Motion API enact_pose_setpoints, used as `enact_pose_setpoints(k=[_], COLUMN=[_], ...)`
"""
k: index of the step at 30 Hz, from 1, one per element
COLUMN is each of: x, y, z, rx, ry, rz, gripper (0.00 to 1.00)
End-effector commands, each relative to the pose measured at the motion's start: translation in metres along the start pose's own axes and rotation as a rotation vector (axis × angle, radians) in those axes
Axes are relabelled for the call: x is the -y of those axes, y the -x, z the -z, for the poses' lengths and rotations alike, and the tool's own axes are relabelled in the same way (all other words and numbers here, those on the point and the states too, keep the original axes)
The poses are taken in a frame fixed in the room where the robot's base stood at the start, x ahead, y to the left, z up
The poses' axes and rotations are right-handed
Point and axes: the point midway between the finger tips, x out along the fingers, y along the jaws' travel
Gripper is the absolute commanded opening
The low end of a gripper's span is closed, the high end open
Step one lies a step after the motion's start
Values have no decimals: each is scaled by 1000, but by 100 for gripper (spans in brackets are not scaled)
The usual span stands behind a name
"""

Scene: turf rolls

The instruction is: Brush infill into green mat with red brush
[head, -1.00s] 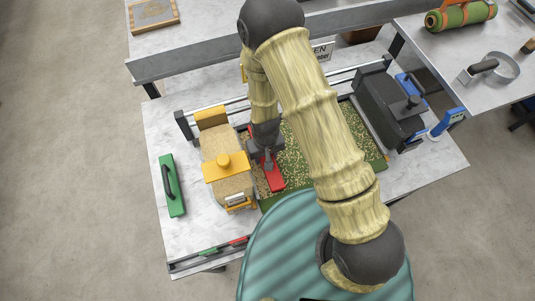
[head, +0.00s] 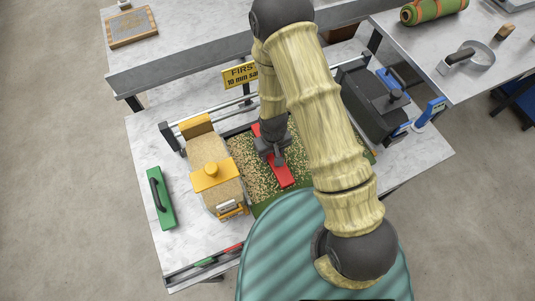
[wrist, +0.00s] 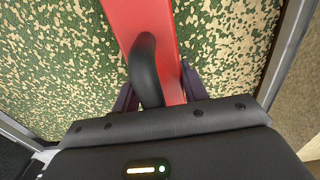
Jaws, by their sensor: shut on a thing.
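The red brush (head: 286,176) lies lengthwise across the speckled mat, and its black handle (wrist: 145,72) shows in the wrist view. My gripper (head: 275,154) is shut on that handle, with a dark finger on each side of it in the wrist view. The green mat (head: 245,160) carries tan infill on both sides of the brush. Infill looks denser to the left of the brush in the head view. My arm hides the mat's right part. The brush's underside and bristles are hidden.
A yellow spreader (head: 213,173) with tan granules stands at the mat's left. A green block with a handle (head: 160,198) lies farther left. A black machine (head: 376,102) stands at the right. A yellow sign (head: 240,76) stands behind the mat, close to my arm.

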Motion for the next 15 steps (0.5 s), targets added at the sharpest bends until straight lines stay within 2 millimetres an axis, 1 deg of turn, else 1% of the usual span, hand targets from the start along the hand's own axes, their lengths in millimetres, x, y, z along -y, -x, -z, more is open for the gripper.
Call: enact_pose_setpoints(k=[8,15], x=[2,18], y=[0,0], z=[0,0], rx=[0,0], ry=[1,4], rz=[0,0], gripper=[17,17])
